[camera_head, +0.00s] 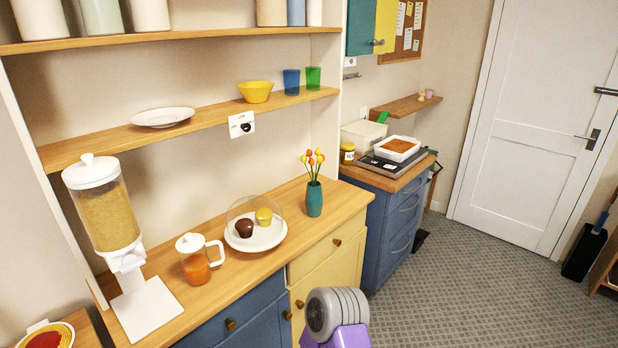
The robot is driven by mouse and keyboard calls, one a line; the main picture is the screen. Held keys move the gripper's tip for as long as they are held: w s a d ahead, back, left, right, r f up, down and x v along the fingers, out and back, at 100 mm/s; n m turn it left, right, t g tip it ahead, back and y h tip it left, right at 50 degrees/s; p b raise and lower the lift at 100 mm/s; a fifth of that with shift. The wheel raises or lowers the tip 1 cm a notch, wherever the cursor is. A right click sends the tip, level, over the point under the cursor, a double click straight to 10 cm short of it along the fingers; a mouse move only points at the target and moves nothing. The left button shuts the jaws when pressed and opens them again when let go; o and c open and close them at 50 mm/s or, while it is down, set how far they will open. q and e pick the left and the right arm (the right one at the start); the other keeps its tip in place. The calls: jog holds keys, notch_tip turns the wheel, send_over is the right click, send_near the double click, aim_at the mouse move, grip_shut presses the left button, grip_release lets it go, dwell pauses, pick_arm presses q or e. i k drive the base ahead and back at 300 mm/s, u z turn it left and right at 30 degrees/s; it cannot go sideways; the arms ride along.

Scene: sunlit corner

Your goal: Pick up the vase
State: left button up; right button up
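The teal vase (314,198) stands upright on the wooden counter (340,203), near its right end. Several orange and yellow tulips (313,163) rise from it on green stems. Neither of my grippers shows in the head view, so I cannot see whether they are open or shut. Nothing is touching the vase.
Left of the vase, a plate (256,238) under a clear dome holds two small cakes. A glass jug (198,258) and a cereal dispenser (112,220) stand farther left. A wooden shelf (200,121) runs above. Carpeted floor (460,290) is open at right.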

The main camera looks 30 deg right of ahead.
aim_at(314, 201)
jog(key=z, duration=2.6)
jog(key=i, duration=1.65)
jog(key=u, duration=2.35)
